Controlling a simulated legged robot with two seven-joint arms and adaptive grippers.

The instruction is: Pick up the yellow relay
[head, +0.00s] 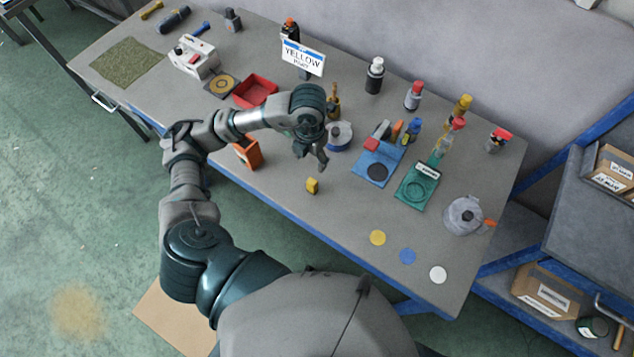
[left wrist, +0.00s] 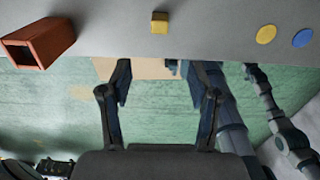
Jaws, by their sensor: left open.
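The yellow relay (head: 312,186) is a small yellow block on the grey table, near its front edge. It also shows in the left wrist view (left wrist: 159,22) at the top, ahead of the fingers. My left gripper (head: 316,162) is above and just behind the relay in the head view, apart from it. In the left wrist view my left gripper (left wrist: 157,80) has its two fingers spread, with nothing between them. My right gripper does not show in the head view.
An orange open box (head: 247,153) lies left of the relay. A blue tray (head: 366,177), a teal tray (head: 405,196) and a round dark-topped pot (head: 339,136) stand to the right and behind. Yellow (head: 377,238), blue and white discs lie at front right. Table around the relay is clear.

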